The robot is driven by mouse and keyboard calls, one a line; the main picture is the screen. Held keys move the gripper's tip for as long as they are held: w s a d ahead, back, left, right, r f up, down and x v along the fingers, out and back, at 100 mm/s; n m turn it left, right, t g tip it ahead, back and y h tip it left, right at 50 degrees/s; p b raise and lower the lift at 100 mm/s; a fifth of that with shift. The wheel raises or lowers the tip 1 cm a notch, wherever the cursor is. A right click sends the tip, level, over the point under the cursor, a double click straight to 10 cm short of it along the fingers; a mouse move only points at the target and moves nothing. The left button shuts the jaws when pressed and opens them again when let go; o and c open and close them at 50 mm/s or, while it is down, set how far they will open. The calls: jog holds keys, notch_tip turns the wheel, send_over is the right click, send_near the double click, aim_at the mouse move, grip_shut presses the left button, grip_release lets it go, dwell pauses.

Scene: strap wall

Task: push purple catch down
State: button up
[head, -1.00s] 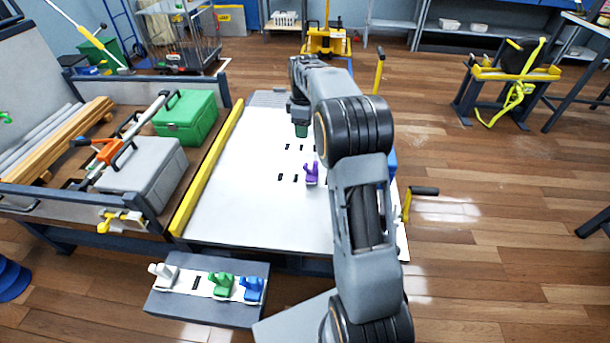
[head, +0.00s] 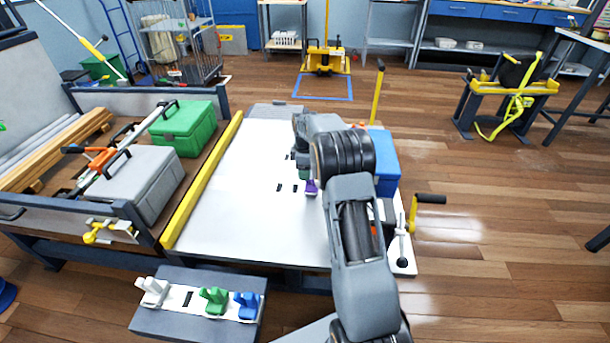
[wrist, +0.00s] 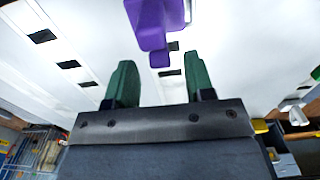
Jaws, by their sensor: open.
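The purple catch (head: 311,187) stands on the white panel (head: 240,205), partly hidden behind my arm in the head view. In the wrist view the purple catch (wrist: 152,22) hangs large at the top centre, just beyond the fingertips. My gripper (wrist: 160,82) has two green fingers spread apart with nothing between them. The catch lies ahead of the gap between them, and I see no clear contact. In the head view my gripper is mostly hidden by the arm, close to the catch.
Dark slots (head: 279,187) mark the white panel. A grey block (head: 165,318) at the front holds white, green and blue catches. A yellow rail (head: 203,182) edges the panel's left side.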

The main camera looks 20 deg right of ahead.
jog(key=shift+f, duration=0.65)
grip_shut()
